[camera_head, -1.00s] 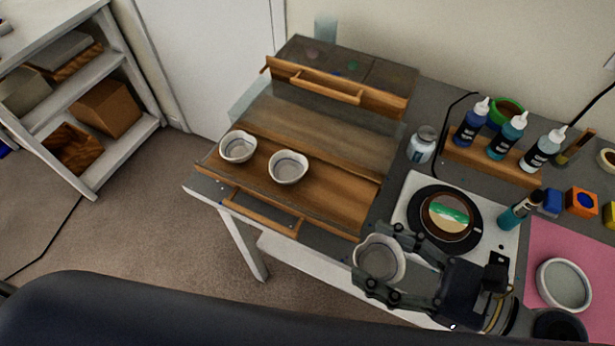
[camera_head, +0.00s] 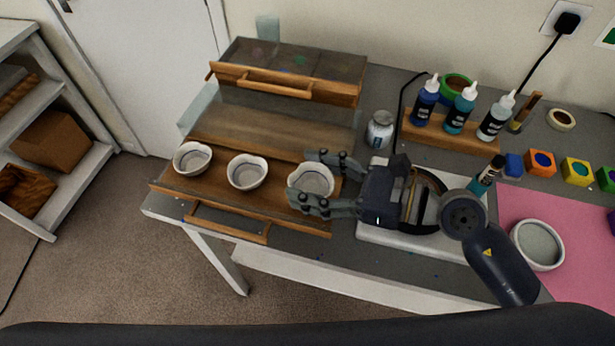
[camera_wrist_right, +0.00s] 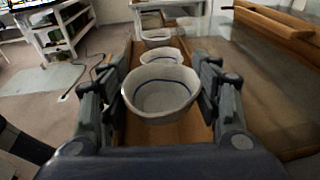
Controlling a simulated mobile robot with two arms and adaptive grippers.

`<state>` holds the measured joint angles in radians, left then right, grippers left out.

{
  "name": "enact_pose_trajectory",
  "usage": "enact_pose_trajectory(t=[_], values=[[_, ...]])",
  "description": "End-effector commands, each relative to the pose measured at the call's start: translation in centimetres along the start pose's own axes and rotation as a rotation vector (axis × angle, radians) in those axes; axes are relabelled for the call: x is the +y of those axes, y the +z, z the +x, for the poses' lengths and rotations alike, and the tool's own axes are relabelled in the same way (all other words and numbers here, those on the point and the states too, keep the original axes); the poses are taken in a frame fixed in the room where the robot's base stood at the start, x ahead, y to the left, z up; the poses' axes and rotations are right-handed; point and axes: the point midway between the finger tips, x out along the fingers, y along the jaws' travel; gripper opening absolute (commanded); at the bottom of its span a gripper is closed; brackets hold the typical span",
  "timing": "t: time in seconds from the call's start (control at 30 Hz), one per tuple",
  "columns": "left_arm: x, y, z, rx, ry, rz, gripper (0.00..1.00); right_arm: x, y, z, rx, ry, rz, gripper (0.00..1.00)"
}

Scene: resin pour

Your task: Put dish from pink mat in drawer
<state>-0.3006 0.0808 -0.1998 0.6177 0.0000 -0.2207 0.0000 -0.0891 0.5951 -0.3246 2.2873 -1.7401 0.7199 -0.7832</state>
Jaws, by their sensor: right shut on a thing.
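My right gripper (camera_head: 322,185) is shut on a white dish (camera_head: 311,180) with a blue line inside, at the right end of the open wooden drawer (camera_head: 215,188). The held dish also shows between the fingers in the right wrist view (camera_wrist_right: 160,92). Two similar dishes, a left one (camera_head: 192,158) and a middle one (camera_head: 246,172), stand in the drawer in a row with it. Another white dish (camera_head: 538,244) sits on the pink mat (camera_head: 520,202). I cannot tell whether the held dish touches the drawer floor. My left gripper is not in view.
An upper drawer front (camera_head: 285,83) sticks out behind the open drawer. A jar (camera_head: 380,130), a wooden rack (camera_head: 450,135) with several bottles, and a white board (camera_head: 385,233) lie to the right. Several coloured blocks (camera_head: 540,163) stand behind the mat.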

Motion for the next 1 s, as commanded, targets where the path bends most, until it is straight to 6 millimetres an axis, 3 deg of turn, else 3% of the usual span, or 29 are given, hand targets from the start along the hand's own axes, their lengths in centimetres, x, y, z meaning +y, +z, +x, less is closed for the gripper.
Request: enact_pose_trajectory(t=[0.2,0.5,0.87,0.9,0.93,1.0], values=[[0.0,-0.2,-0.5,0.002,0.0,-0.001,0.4,-1.3,-0.1,1.5,0.0,0.0,0.0,0.33],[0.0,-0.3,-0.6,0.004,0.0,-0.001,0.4,-1.4,-3.4,2.0,0.0,-0.001,0.002,0.33],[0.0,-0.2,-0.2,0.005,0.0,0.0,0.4,-1.4,-3.9,2.0,0.001,0.0,-0.001,0.33],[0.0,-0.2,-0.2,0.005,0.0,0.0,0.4,-1.4,-3.9,2.1,0.001,0.0,-0.001,0.6],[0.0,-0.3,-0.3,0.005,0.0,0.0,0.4,-1.4,-3.8,2.0,0.001,0.0,-0.001,0.67],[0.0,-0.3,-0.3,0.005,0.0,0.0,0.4,-1.4,-3.8,2.0,0.001,0.0,-0.001,0.67]])
